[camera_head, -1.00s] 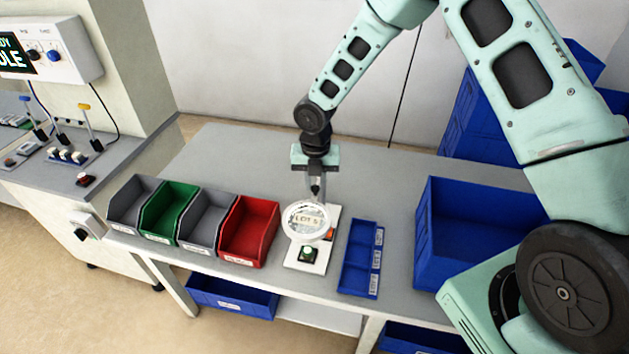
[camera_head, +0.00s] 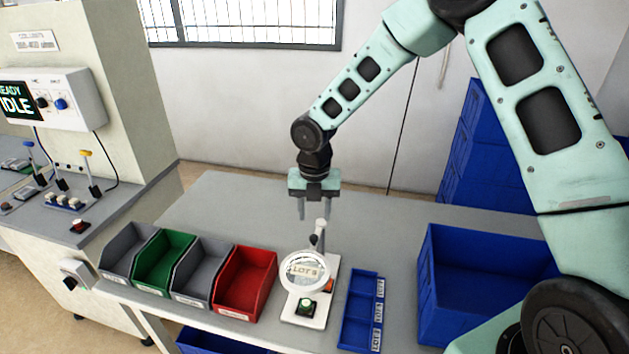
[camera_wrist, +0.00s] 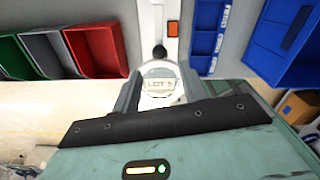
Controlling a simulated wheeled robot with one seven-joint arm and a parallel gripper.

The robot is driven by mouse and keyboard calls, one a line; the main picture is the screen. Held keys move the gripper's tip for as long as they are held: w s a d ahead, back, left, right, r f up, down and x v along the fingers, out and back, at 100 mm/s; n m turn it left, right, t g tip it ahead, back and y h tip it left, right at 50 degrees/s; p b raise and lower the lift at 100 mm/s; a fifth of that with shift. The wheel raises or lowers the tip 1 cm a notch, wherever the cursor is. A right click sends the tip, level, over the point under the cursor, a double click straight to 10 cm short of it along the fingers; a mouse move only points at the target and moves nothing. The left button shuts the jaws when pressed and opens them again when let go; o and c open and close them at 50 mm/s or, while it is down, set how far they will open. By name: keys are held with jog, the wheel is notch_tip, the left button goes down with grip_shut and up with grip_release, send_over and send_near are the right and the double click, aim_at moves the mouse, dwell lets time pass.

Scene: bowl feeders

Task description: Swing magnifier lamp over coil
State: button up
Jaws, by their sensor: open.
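The magnifier lamp (camera_head: 304,270) has a white ring with a lens, on a white base plate with a green button (camera_head: 306,306). "LOT 5"-like lettering shows through the lens; a coil itself I cannot make out. The lamp's short post with a dark knob (camera_head: 314,240) stands behind the ring. My gripper (camera_head: 316,216) is open and empty above and behind this post, apart from it. In the wrist view the lens (camera_wrist: 161,84) shows between my fingers (camera_wrist: 160,95), with the dark knob (camera_wrist: 159,52) just beyond it.
Grey, green and red bins (camera_head: 246,283) stand left of the lamp. A blue divided tray (camera_head: 361,312) lies right of it, and a large blue crate (camera_head: 425,270) farther right. The bench behind the lamp is clear.

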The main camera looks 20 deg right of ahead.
notch_tip(320, 180, up, 10)
jog(key=b, duration=0.1)
jog(key=shift+r, duration=0.25)
dwell(0.4)
jog(key=s+a+m+b, duration=0.1)
jog(key=s+a+m, duration=0.35)
jog(key=s, duration=0.35)
jog(key=s+a+m+b, duration=0.1)
jog(key=s+a+m, duration=0.3)
jog(key=s+m, duration=1.5)
jog(key=s, duration=0.4)
jog(key=shift+s+y+b, duration=0.2)
jog(key=shift+y+b, duration=0.1)
